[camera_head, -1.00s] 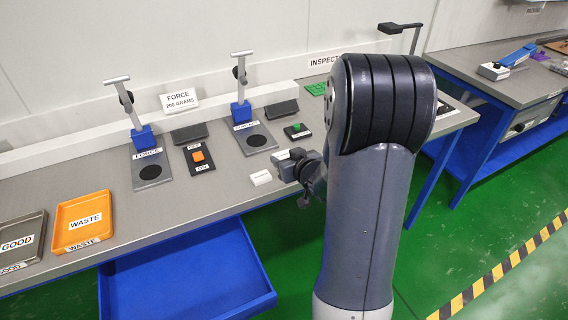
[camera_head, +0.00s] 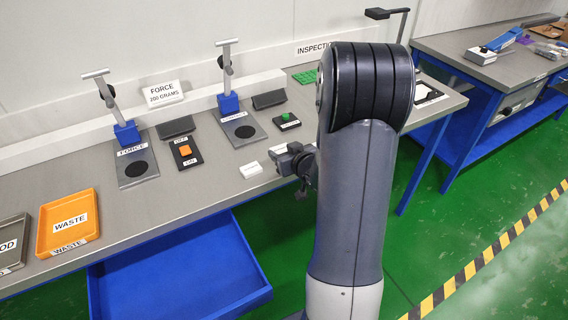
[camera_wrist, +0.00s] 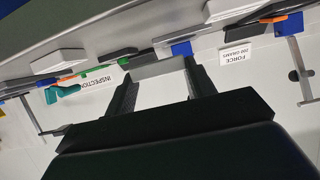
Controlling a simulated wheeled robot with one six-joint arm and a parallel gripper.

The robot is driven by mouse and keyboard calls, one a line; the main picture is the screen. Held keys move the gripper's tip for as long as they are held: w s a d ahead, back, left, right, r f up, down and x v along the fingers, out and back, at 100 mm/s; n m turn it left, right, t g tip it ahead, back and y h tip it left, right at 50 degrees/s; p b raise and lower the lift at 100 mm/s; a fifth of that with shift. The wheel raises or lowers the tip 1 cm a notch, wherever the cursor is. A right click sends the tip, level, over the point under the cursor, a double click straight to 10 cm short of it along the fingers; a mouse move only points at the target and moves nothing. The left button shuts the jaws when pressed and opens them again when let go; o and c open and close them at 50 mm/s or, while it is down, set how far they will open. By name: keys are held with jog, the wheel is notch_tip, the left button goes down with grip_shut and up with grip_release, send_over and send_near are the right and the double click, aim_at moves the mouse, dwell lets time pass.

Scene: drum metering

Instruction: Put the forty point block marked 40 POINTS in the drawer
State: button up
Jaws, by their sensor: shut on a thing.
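My gripper (camera_head: 298,163) is above the front edge of the bench, partly hidden behind my own arm. In the wrist view its fingers (camera_wrist: 160,72) are closed on a pale block (camera_wrist: 157,67). The held block also shows as a small white piece in the head view (camera_head: 278,149); its marking cannot be read. A second white block (camera_head: 251,170) lies on the bench just left of the gripper, its small text unreadable. The blue drawer (camera_head: 262,294) is pulled out below the bench, lower left of the gripper; the part of its inside that shows looks empty.
The bench edge overhangs the drawer's rear. Green floor is open at right.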

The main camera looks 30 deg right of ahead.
jog(key=shift+f, duration=1.95)
jog(key=shift+f+b, duration=0.1)
jog(key=shift+b, duration=0.2)
jog(key=shift+f, duration=0.15)
jog(key=o, duration=1)
jog(key=shift+c, duration=0.2)
